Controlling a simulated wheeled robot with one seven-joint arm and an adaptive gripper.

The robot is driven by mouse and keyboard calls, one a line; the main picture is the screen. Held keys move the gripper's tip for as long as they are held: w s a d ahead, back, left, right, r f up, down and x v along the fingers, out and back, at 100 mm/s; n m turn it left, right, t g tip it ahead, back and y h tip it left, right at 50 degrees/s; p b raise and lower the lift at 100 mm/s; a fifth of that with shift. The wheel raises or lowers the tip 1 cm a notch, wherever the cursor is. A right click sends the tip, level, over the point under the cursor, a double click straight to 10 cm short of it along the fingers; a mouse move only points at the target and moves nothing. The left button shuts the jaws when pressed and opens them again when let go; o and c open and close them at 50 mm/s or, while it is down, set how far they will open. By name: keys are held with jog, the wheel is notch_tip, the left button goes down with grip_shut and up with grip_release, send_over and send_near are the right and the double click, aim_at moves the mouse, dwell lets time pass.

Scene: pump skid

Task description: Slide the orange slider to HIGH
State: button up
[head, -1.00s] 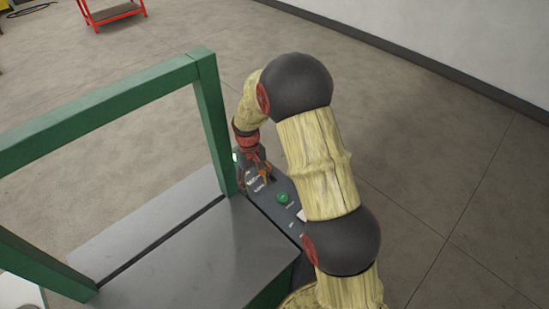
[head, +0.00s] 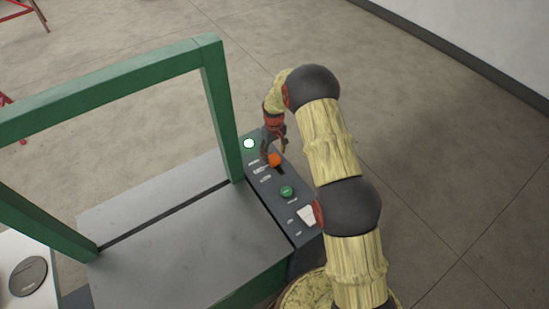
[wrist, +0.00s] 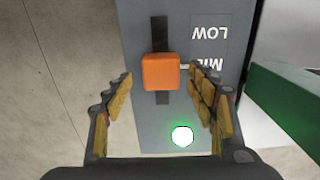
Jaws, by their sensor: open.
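The orange slider (wrist: 161,72) is a block on a dark vertical slot (wrist: 160,30) in a grey panel (wrist: 140,128). In the wrist view it sits level with the upside-down MID label (wrist: 206,66), below the LOW label (wrist: 209,33) in the picture. No HIGH label is readable. My gripper (wrist: 160,76) is open, with one finger left and one right of the slider, and gaps show on both sides. In the head view the slider (head: 274,160) shows just below my gripper (head: 274,150).
A green button (head: 287,191) and a white switch (head: 307,215) share the panel. A green frame post (head: 221,120) stands close on the left. Floor to the right is open.

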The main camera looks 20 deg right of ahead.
aim_at(274, 157)
jog(key=shift+a+f, duration=0.1)
jog(key=shift+f, duration=1.7)
jog(key=shift+c, duration=0.6)
grip_shut()
